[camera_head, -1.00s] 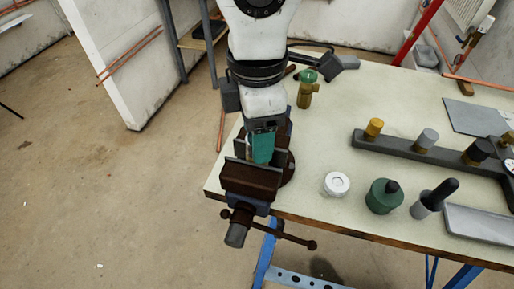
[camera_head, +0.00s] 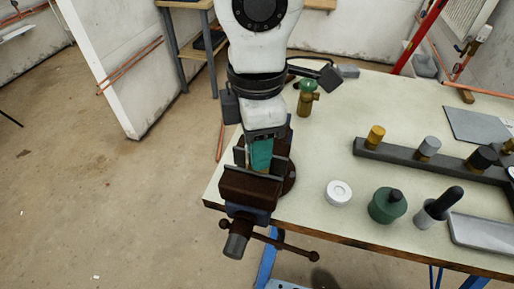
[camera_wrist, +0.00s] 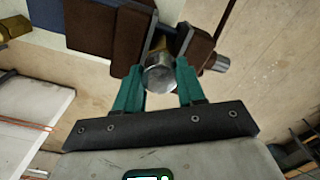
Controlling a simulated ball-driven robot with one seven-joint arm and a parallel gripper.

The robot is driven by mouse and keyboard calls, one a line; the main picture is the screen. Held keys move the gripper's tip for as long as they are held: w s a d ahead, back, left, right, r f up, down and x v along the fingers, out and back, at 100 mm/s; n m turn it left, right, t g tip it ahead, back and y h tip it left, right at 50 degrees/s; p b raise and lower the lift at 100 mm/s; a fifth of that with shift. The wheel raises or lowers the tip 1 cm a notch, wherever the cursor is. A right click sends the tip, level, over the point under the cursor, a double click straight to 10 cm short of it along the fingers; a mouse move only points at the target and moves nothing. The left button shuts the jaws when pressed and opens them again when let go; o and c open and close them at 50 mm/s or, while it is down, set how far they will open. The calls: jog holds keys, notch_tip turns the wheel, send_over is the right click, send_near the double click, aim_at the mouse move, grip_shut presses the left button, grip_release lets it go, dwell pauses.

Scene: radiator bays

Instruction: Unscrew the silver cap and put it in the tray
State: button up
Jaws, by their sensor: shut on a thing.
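My gripper (camera_head: 261,154) points down between the jaws of the dark brown bench vise (camera_head: 250,189) at the table's near left corner. In the wrist view, the teal fingers of my gripper (camera_wrist: 160,70) are shut on a silver cap (camera_wrist: 160,80), one finger on each side. In the head view the cap is hidden by my gripper and the vise. A grey tray (camera_head: 485,232) lies at the table's right front edge.
A dark rail (camera_head: 400,153) carries gold, silver-grey and black capped fittings. A white round part (camera_head: 338,193), a green pot (camera_head: 387,206) and a black-handled tool (camera_head: 440,203) stand between vise and tray. A brass valve with green top (camera_head: 307,98) stands behind the vise.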

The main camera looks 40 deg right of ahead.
jog(key=n+b, duration=0.1)
jog(key=n, duration=0.1)
jog(key=shift+f+n, duration=0.1)
jog(key=shift+n, duration=0.3)
grip_shut()
jog(key=n+b, duration=0.1)
jog(key=n, duration=0.3)
jog(key=shift+n, duration=0.4)
jog(key=n, duration=0.3)
jog(key=shift+n+b, duration=0.3)
jog(key=n, duration=0.3)
jog(key=shift+n, duration=0.3)
jog(key=n, duration=0.3)
jog(key=shift+n+b, duration=0.3)
jog(key=shift+n, duration=0.1)
jog(key=n, duration=0.3)
jog(key=shift+n, duration=0.3)
jog(key=n, duration=0.3)
jog(key=shift+n, duration=0.4)
jog(key=n, duration=0.5)
jog(key=shift+r, duration=0.2)
jog(key=o, duration=1)
grip_release()
jog(key=shift+f+b, duration=0.1)
jog(key=shift+b, duration=0.2)
